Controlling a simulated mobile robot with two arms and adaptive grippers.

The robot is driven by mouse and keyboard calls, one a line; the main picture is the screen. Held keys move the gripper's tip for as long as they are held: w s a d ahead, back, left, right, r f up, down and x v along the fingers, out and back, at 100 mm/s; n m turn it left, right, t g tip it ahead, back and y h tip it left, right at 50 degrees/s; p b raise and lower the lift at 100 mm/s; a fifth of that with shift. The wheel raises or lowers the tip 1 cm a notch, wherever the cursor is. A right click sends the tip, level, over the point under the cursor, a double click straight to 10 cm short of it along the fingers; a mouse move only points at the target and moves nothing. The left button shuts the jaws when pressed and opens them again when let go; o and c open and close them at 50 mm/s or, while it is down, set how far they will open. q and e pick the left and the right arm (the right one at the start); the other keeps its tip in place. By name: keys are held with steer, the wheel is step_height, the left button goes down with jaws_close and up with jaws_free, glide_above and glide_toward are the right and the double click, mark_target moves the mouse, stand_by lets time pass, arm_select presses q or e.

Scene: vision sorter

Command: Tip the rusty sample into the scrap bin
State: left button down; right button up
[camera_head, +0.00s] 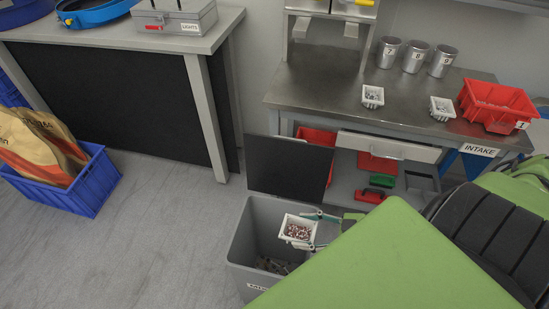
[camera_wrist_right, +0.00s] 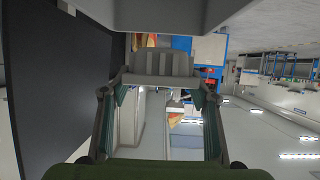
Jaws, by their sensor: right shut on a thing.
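A small white tray (camera_head: 298,229) holds reddish-brown, rusty-looking pieces (camera_head: 297,232). My right gripper (camera_head: 314,229) is shut on the tray's right side and holds it over the grey scrap bin (camera_head: 241,243). The pieces still lie in the tray, which looks about level. In the wrist view my right gripper's fingers (camera_wrist_right: 160,91) stand either side of the pale ribbed tray (camera_wrist_right: 162,64). Some dark grey scrap lies low inside the bin. My green arm hides the bin's right front part and part of its label. My left gripper is not in view.
The steel intake bench (camera_head: 330,98) carries two white trays (camera_head: 373,97) (camera_head: 442,109), three metal cups (camera_head: 414,57) and a red bin (camera_head: 497,103). An open dark cabinet door (camera_head: 285,167) stands just behind the scrap bin. Floor to the left is clear up to a blue crate (camera_head: 92,188).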

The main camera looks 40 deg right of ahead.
mark_target(305, 230)
steer(key=s+d+f+y, duration=0.1)
steer(key=s+d+f, duration=0.3)
steer(key=d, duration=0.2)
steer(key=shift+f+n+g, duration=0.3)
steer(key=shift+f+n, duration=0.05)
steer(key=shift+n, duration=0.05)
steer(key=shift+s+d, duration=0.1)
steer(key=shift+w+a+r+g+h+p, duration=0.2)
steer(key=shift+w+a+g+h+p, duration=0.9)
steer(key=shift+p, duration=1.5)
steer(key=shift+w+a+r+g+h+p, duration=0.15)
steer(key=shift+w+a+g+h+p, duration=0.9)
steer(key=shift+p, duration=1.55)
steer(key=shift+w+r+g+p, duration=0.2)
steer(key=shift+w+g+p, duration=0.05)
steer(key=shift+w+p, duration=0.2)
steer(key=shift+a+f, duration=0.1)
steer(key=shift+f, duration=0.1)
steer(key=shift+w+a+r, duration=0.15)
steer(key=shift+w, duration=0.05)
